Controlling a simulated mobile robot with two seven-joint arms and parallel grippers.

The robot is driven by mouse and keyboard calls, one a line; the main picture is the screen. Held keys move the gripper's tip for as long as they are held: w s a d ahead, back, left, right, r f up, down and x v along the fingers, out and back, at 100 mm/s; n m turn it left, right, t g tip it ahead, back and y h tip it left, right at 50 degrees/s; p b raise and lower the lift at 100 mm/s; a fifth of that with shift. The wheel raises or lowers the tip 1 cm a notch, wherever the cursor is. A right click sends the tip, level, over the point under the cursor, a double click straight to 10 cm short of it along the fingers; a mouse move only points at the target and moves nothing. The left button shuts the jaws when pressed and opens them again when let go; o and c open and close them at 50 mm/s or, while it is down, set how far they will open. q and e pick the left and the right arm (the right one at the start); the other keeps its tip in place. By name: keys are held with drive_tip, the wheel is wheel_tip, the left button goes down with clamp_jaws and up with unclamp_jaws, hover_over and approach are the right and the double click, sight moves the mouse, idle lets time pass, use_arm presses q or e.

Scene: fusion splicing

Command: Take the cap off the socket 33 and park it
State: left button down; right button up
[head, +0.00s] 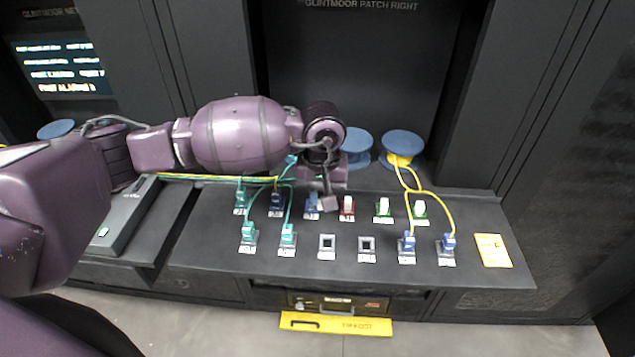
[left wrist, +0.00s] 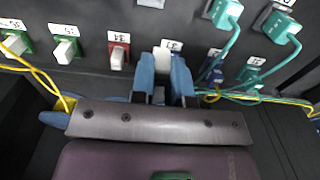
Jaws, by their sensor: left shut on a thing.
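My left gripper (left wrist: 164,72) is shut on a white cap (left wrist: 162,60) at the socket labelled 33 (left wrist: 172,46), with a blue finger on each side of the cap. The fingers hide most of the socket, so I cannot tell whether the cap is seated or slightly lifted. In the head view the left gripper (head: 330,202) reaches down to the panel beside the blue socket 33 (head: 312,203). The cap is hidden there. My right gripper is not in view.
Red socket 34 (head: 347,207) and two green sockets (head: 383,208) with white caps stand to the right. Teal plugs (head: 247,234) and cables lie to the left. Two empty square holders (head: 327,245) are in the front row. Blue plugs with yellow cables (head: 408,243) stand front right.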

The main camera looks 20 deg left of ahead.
use_arm(q)
drive_tip(key=s+d+f, duration=0.2)
drive_tip(key=s, duration=0.1)
drive_tip(key=shift+s+d, duration=0.25)
drive_tip(key=shift+d, duration=0.1)
wheel_tip(320, 180, down, 3)
drive_tip(key=shift+b, duration=1.25)
drive_tip(key=shift+f+b, duration=0.35)
drive_tip(key=shift+f, duration=0.3)
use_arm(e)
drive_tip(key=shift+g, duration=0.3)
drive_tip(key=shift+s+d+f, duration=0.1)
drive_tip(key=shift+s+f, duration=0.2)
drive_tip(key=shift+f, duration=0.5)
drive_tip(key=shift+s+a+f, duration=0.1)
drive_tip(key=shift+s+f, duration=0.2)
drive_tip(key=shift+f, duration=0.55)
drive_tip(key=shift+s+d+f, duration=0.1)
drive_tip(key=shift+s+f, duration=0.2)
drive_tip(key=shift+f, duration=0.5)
use_arm(q)
drive_tip(key=shift+b, duration=0.4)
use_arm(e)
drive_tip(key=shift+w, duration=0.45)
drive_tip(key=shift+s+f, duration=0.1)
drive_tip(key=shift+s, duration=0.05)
